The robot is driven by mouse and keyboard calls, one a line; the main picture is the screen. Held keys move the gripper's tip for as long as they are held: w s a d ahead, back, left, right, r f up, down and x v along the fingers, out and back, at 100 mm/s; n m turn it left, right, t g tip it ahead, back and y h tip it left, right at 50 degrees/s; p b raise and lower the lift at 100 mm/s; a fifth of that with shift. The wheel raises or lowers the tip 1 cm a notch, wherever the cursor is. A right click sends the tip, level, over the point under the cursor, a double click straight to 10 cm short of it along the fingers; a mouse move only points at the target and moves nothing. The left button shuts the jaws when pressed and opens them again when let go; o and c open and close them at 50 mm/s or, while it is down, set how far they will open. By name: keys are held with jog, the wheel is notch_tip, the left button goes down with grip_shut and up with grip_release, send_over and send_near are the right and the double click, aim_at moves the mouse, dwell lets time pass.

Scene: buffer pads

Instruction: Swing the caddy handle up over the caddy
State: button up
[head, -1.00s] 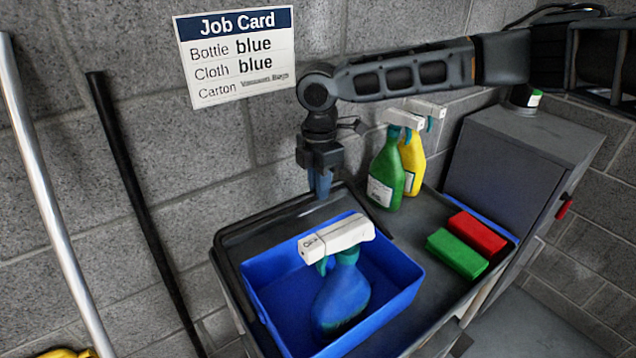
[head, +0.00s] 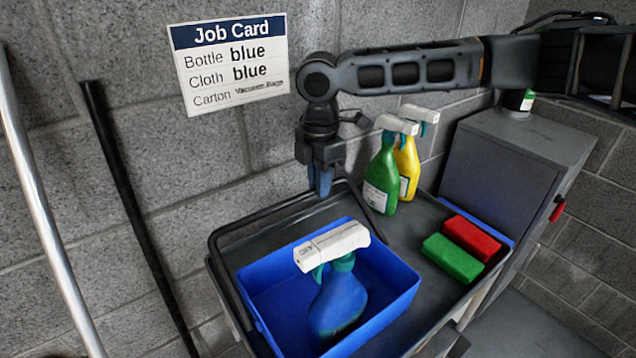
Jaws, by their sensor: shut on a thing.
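The caddy (head: 398,293) is an open blue box on a dark grey cart top. Its thin black handle (head: 268,215) is a U-shaped bar. The crossbar lies behind the caddy on the wall side, a little above the cart top, and its arms run toward the caddy's left and right sides. My gripper (head: 321,190) points down at the crossbar's right part, with its blue fingers shut on it. The fingers hide the grasped spot. A blue spray bottle (head: 338,303) with a white head stands in the caddy, its head above the rim.
Green (head: 382,180) and yellow (head: 408,165) spray bottles stand behind, right of my gripper. A grey cabinet (head: 515,165) stands beyond. A job card (head: 230,62) hangs on the block wall.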

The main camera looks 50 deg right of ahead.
jog(key=shift+s+a, duration=0.1)
jog(key=s+a+r, duration=0.2)
jog(key=s+r, duration=0.4)
jog(key=s, duration=0.1)
jog(key=shift+s, duration=0.15)
dwell(1.4)
jog(key=shift+s, duration=0.1)
jog(key=s, duration=0.2)
jog(key=s+a, duration=0.1)
jog(key=shift+r, duration=0.4)
jog(key=shift+s+a, duration=0.2)
jog(key=shift+s, duration=0.6)
jog(key=shift+s+a, duration=0.2)
jog(key=shift+s, duration=0.55)
